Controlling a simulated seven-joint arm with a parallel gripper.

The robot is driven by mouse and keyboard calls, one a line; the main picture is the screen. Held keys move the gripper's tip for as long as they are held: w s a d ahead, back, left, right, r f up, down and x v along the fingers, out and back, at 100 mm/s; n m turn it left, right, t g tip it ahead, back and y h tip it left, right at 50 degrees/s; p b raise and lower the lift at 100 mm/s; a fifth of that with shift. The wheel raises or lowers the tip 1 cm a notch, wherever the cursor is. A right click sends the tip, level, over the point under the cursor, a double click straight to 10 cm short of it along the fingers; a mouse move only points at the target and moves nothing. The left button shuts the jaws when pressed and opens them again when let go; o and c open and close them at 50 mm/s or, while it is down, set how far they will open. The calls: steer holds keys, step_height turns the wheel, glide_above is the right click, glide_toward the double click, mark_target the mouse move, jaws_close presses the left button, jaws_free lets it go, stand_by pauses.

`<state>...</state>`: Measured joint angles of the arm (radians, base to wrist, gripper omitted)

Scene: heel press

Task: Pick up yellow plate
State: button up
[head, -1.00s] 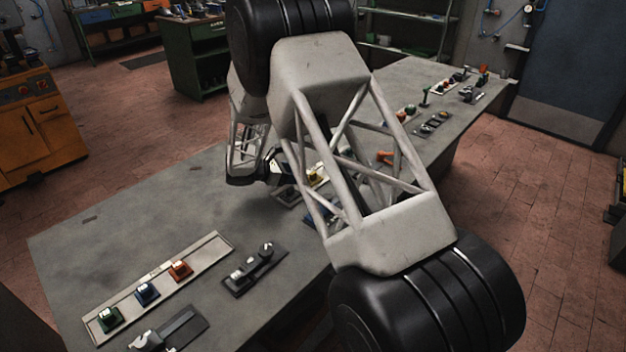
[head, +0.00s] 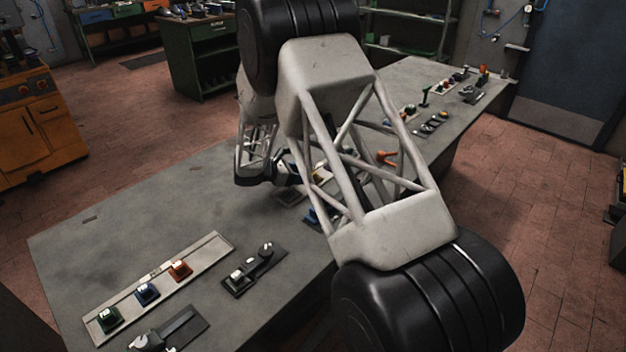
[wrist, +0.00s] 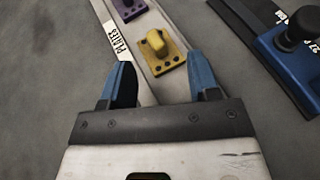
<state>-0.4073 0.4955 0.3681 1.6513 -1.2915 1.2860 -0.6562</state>
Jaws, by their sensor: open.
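The yellow plate (wrist: 164,58) is a small square with dark holes and a rounded yellow knob on top. It sits on a pale strip labelled PLATES (wrist: 116,40). In the wrist view it lies just ahead of my gripper (wrist: 161,78), roughly between the lines of the two blue fingers. The fingers are apart with nothing between them. The height of the fingertips over the strip is hard to tell. In the head view my arm hides most of this area; a bit of yellow (head: 318,176) shows through its lattice.
A purple plate (wrist: 128,8) sits on the same strip, beyond the yellow one. A blue fixture with a black knob (wrist: 297,26) stands to the right. Another strip with green, blue and orange plates (head: 160,285) lies nearer on the bench.

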steer(key=shift+w+r+x, duration=0.1)
steer(key=shift+x, duration=1.2)
steer(key=shift+w+r+x, duration=0.1)
steer(key=shift+w+x, duration=0.05)
steer(key=shift+x, duration=1.15)
steer(key=shift+c, duration=0.2)
jaws_close()
